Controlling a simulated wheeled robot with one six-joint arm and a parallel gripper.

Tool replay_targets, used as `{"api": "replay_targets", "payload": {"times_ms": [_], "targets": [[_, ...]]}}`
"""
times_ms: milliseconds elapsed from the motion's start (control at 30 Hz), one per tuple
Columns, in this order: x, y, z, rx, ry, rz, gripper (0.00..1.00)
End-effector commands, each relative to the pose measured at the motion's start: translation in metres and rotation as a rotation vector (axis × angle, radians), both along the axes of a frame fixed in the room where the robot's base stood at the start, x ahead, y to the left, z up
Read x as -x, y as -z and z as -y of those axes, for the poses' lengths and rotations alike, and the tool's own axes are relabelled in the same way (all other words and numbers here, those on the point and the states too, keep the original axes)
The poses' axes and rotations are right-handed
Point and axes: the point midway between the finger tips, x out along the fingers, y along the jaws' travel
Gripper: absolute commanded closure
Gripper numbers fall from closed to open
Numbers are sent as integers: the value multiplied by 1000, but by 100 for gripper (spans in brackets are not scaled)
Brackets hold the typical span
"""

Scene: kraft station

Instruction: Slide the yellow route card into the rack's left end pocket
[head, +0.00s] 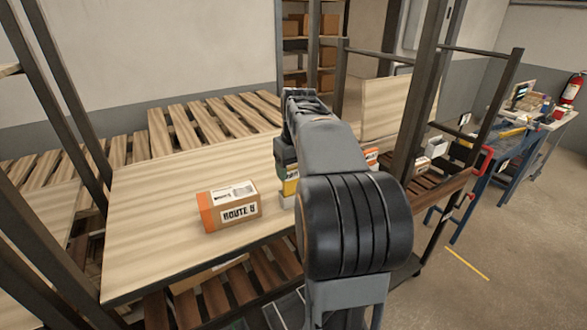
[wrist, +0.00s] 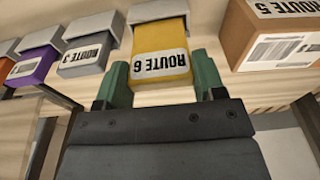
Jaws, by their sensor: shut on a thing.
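The yellow route card (wrist: 160,42), labelled ROUTE 6, lies between the green fingers of my gripper (wrist: 161,80) in the wrist view. My gripper is shut on it. The card's far end meets a grey pocket (wrist: 158,12) at the end of the rack's row nearest the cardboard box; I cannot tell how deep it sits. In the head view a bit of the yellow card (head: 290,187) shows at the left of my arm, which hides most of the rack and gripper.
A cardboard box (head: 230,208) with an orange end stands left of the rack on the wooden shelf board (head: 150,235). Neighbouring rack pockets hold a grey card (wrist: 88,55), a purple card (wrist: 33,68) and an orange card (wrist: 5,67). Dark posts (head: 427,80) frame the shelf. The board's left side is clear.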

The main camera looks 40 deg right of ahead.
Motion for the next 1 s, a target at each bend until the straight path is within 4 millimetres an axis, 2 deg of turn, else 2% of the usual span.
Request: {"api": "replay_targets", "payload": {"times_ms": [1000], "targets": [[0, 18, 0, 0, 0, 0, 60]]}}
